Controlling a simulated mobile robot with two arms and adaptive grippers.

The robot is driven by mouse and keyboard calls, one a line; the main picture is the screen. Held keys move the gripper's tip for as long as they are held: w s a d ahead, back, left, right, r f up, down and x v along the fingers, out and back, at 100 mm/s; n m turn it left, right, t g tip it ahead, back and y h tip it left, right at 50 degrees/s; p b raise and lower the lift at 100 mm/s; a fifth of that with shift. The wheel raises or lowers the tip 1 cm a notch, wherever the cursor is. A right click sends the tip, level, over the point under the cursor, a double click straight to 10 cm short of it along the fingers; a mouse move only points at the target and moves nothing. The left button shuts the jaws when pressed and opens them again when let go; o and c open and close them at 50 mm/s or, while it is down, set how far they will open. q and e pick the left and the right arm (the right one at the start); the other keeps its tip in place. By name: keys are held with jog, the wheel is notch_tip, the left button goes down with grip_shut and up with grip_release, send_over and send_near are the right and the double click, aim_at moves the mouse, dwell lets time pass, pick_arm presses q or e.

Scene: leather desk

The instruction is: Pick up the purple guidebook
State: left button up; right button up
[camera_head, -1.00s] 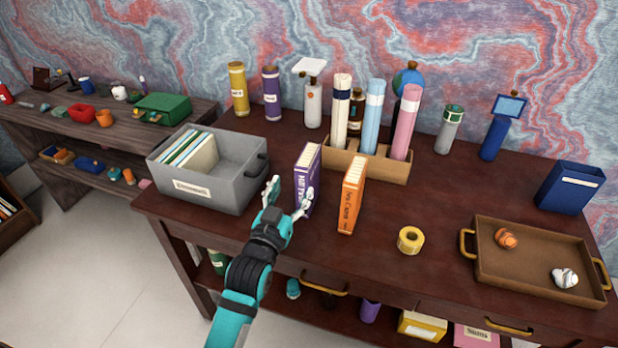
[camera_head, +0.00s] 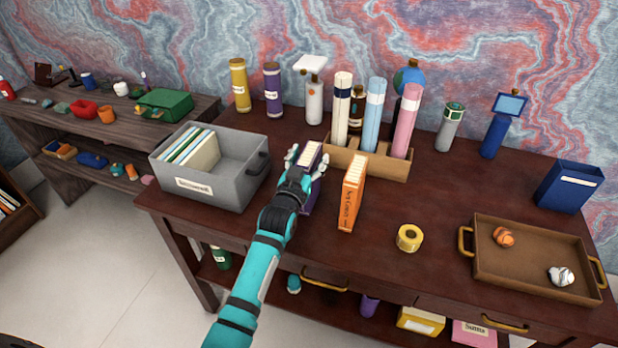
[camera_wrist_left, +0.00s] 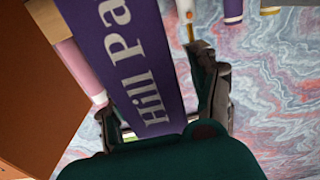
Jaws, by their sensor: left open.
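The purple guidebook (camera_head: 311,156) stands upright on the dark desk, right of the grey bin and left of an orange book. My left gripper (camera_head: 307,162) is at the book, with its fingers on either side of the upper part and hiding much of the spine. In the left wrist view the purple spine (camera_wrist_left: 125,60) with the words "Hill Pa" lies between the fingers of the gripper (camera_wrist_left: 160,100). The fingers are open; a gap shows beside the right finger. My right gripper is not in view.
The orange book (camera_head: 352,192) stands close on the right. The grey bin (camera_head: 235,180) with folders is close on the left. A wooden holder (camera_head: 385,165) with rolled tubes stands behind. Yellow tape (camera_head: 409,238) and a brown tray (camera_head: 485,262) lie further right.

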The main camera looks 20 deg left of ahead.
pick_arm(q)
grip_shut()
jog(key=shift+r, duration=0.15)
dwell(0.5)
